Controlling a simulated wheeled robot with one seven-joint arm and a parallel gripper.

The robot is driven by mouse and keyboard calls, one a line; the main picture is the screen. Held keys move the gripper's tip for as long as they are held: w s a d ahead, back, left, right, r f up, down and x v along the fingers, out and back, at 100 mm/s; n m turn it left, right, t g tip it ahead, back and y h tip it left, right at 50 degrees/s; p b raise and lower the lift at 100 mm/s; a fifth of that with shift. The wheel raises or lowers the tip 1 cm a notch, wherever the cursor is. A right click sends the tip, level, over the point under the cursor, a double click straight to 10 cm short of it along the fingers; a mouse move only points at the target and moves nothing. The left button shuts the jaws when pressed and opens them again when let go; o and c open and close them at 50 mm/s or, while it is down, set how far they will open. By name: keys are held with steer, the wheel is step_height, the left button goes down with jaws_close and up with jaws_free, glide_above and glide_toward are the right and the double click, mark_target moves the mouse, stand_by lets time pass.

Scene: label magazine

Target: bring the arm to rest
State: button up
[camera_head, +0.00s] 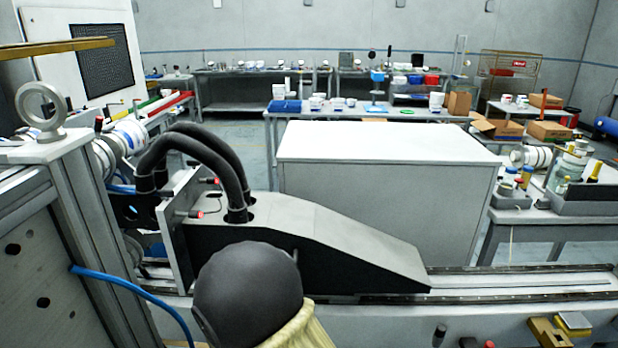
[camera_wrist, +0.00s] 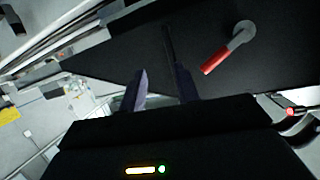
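My gripper (camera_wrist: 162,76) shows in the wrist view, with its two dark fingers apart and nothing between them. Behind the fingers is a black panel (camera_wrist: 120,62) with a narrow dark slot. A lever with a red handle (camera_wrist: 215,62) and a grey pivot is on this panel, to the right of the fingers and apart from them. In the head view my gripper does not show; a dark rounded part with a beige section at the bottom centre appears to be my arm.
A grey sloped housing (camera_head: 300,222) with black hoses (camera_head: 205,150) stands on a long rail (camera_head: 520,282) close in front. A grey frame post (camera_head: 90,210) is at the left. A white cabinet (camera_head: 385,145) stands behind. Brass blocks (camera_head: 548,333) lie at lower right.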

steer(key=s+d+r+n+g+y+p, duration=0.1)
steer(key=s+d+r+g, duration=0.2)
steer(key=d, duration=0.3)
steer(key=s+d+r+n+g+p, duration=0.1)
steer(key=s+d+r+g+p, duration=0.1)
steer(key=s+d, duration=0.4)
steer(key=s+d+r+n+g+y+p, duration=0.1)
steer(key=s+d+r+g+p, duration=0.1)
steer(key=s+d+r+g, duration=0.2)
steer(key=d+g, duration=0.2)
steer(key=d, duration=0.2)
steer(key=shift+s+d+r+g+y, duration=0.15)
steer(key=shift+s+r+g+y, duration=0.15)
steer(key=shift+s+r, duration=0.05)
steer(key=shift+o, duration=0.5)
stand_by(0.7)
